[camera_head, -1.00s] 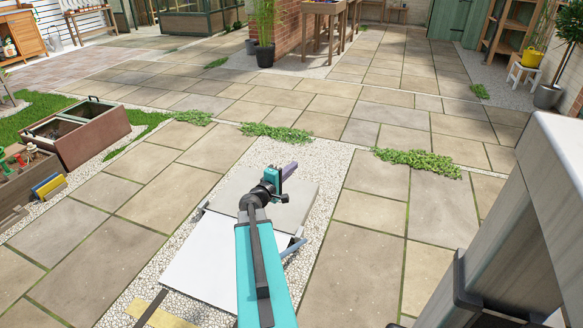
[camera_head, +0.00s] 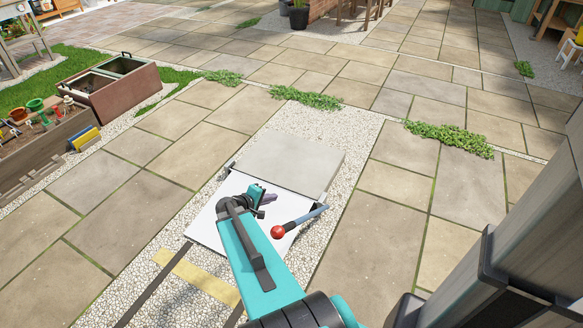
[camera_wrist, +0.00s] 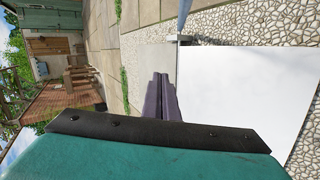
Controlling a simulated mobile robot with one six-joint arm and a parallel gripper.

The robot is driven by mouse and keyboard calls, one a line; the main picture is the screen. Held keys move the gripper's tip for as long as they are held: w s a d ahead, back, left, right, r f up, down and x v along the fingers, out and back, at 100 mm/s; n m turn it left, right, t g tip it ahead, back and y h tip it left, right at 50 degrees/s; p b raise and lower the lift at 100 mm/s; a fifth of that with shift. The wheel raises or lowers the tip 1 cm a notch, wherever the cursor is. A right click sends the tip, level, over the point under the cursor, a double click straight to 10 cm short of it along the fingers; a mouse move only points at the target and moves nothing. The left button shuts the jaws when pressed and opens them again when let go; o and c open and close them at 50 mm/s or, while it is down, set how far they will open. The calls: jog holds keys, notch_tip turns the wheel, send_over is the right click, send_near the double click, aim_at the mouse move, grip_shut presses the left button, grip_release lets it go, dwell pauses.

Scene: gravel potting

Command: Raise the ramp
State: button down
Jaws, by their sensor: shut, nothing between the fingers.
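The white ramp plate (camera_head: 207,226) lies near the ground in front of a grey slab (camera_head: 292,162), and my arm covers part of it. The plate (camera_wrist: 245,85) fills the right of the wrist view, with the slab (camera_wrist: 152,58) beyond. A blue-grey lever with a red ball knob (camera_head: 278,232) is at the plate's right side; its bar (camera_wrist: 184,14) shows at the top of the wrist view. My gripper (camera_head: 269,198) appears over the plate, left of the lever and apart from the knob. Its purple fingers (camera_wrist: 160,98) are shut and empty.
White gravel (camera_head: 352,140) surrounds the slab, with paving on both sides. A yellow strip (camera_head: 200,277) and dark rails lie in front of the plate. A brown planter box (camera_head: 118,92) stands at the left. Low green plants (camera_head: 305,98) grow beyond the slab.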

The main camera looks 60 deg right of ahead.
jog(key=s+a+f+g+y, duration=0.1)
jog(key=s+a+f+y, duration=0.15)
jog(key=a+f, duration=0.65)
jog(key=s+a+f+n+y, duration=0.1)
jog(key=a+f+y, duration=0.2)
jog(key=a, duration=1.2)
jog(key=s+a+f+g+y, duration=0.1)
jog(key=a+f+y, duration=0.35)
jog(key=a, duration=0.75)
jog(key=s+a+f, duration=0.2)
jog(key=s+a, duration=0.1)
jog(key=a, duration=0.3)
jog(key=s+a+f+n+g+y, duration=0.1)
jog(key=s+a+f, duration=0.1)
jog(key=s+a, duration=0.2)
jog(key=a, duration=0.3)
jog(key=shift+s, duration=0.2)
